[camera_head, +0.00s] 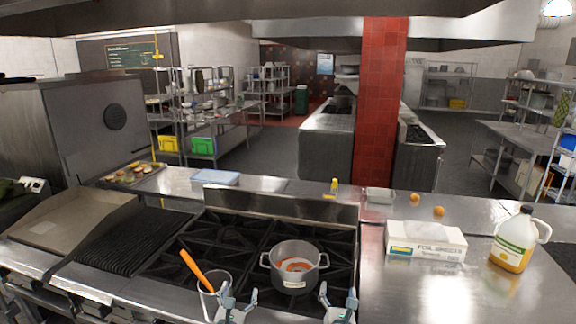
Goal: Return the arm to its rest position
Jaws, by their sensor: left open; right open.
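My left gripper (239,293) is at the bottom of the head view, its fingers spread and nothing seen between them. It is just right of a clear container (209,291) holding an orange-handled utensil (192,268). My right gripper (338,294) is also at the bottom edge, open and empty, right of and below the pot. A grey two-handled pot (294,276) with something orange-red inside stands on the burner grates between the grippers and a little farther back. Both arms are mostly cut off by the lower frame edge.
The black stove (228,237) lies ahead, with a griddle (70,217) at left. A red tiled column (381,100) rises behind.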

